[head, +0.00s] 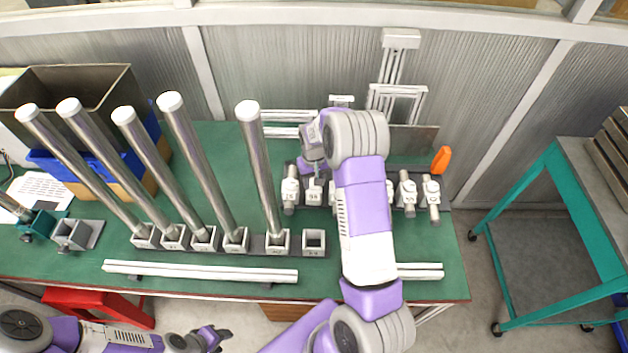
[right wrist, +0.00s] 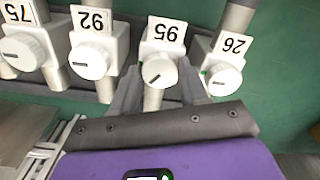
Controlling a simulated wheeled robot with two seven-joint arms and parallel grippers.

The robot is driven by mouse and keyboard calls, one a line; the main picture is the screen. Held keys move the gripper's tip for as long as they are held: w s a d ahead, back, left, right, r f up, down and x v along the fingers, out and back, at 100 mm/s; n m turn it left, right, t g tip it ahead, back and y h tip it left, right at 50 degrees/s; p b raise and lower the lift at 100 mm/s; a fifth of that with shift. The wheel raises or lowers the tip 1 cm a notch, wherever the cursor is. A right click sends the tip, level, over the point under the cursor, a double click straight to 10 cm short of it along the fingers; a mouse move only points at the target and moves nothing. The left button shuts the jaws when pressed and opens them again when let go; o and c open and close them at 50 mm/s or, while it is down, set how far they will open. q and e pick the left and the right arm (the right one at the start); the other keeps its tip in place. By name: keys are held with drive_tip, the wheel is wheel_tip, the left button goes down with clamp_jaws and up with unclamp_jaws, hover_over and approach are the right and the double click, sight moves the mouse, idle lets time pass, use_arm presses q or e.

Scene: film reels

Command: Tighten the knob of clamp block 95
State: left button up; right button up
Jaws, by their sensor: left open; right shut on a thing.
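Clamp block 95 (right wrist: 163,33) is a white block with a number plate, upside down in the right wrist view. Its round white knob (right wrist: 157,73) has a dark line mark, slanted slightly. My right gripper (right wrist: 160,82) is shut on this knob, one grey finger on each side of it. In the head view block 95 (head: 313,193) is second from the left in the row, just below my right gripper (head: 315,170). My left gripper (head: 219,336) is open and empty at the bottom of the head view, off the table's front edge.
Block 26 (right wrist: 228,58) sits close beside one finger; block 92 (right wrist: 91,48) is on the other side. Tall metal tubes (head: 262,175) stand in sockets to the left. White rails (head: 200,273) lie along the front. My right arm hides the row's middle.

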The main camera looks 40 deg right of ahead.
drive_tip(key=m, duration=0.5)
drive_tip(key=shift+m, duration=0.3)
drive_tip(key=m+p, duration=0.1)
drive_tip(key=m, duration=0.4)
drive_tip(key=shift+p, duration=0.3)
drive_tip(key=o, duration=1.1)
drive_tip(key=shift+c, duration=0.2)
drive_tip(key=shift+r, duration=0.1)
wheel_tip(320, 180, up, 7)
drive_tip(key=shift+r+p, duration=0.2)
drive_tip(key=shift+p, duration=0.25)
